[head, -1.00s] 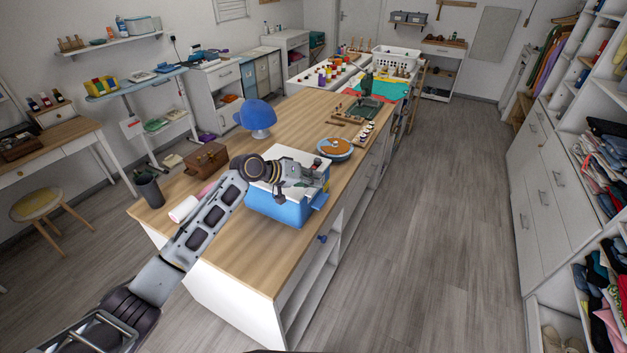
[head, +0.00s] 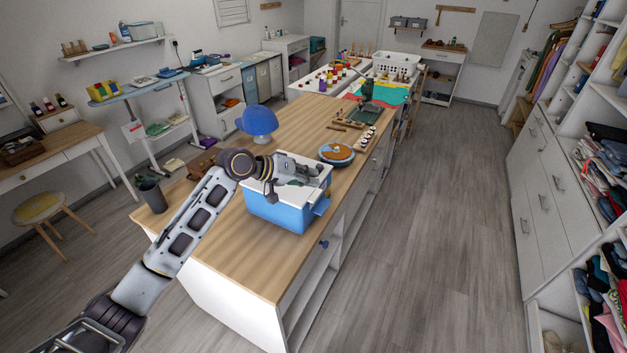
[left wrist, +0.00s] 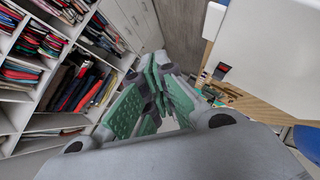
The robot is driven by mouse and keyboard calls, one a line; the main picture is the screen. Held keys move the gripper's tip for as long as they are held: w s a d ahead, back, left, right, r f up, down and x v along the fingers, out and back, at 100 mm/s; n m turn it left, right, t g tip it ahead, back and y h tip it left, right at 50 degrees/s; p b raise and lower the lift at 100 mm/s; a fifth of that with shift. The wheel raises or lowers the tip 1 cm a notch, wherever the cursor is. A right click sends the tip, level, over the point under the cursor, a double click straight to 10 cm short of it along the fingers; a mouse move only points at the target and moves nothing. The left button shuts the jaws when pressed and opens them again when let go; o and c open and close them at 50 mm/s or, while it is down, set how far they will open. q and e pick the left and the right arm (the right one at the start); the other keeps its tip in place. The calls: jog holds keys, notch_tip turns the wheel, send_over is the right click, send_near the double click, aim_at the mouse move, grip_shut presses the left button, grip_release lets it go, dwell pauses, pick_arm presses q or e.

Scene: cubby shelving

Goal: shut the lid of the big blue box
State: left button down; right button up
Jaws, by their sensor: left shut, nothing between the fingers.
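The big blue box (head: 278,213) stands on the near part of the wooden-topped island in the head view. Its white lid (head: 316,186) lies about level across the top; my arm hides part of it, and I cannot tell whether a small gap is left. A white panel, apparently the lid (left wrist: 275,60), fills the upper right of the left wrist view. My left gripper (head: 308,174) is shut and empty, just over the lid; I cannot tell whether it touches. Its green-padded fingers (left wrist: 150,100) show together in the left wrist view. My right gripper is not in view.
A round blue tin with an orange-brown top (head: 337,154) stands behind the box, and a blue domed item (head: 259,124) farther back. A dark cup (head: 152,196) stands at the island's left edge. The wooden top (head: 232,243) is bare in front of the box. Open floor lies right.

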pick_arm(q)
jog(key=shift+s+a+r+b, duration=0.15)
jog(key=shift+s+a+r, duration=0.2)
jog(key=shift+s+r, duration=0.4)
jog(key=shift+s+a+r+b, duration=0.15)
jog(key=shift+s+a+r, duration=0.2)
jog(key=shift+s+r, duration=0.35)
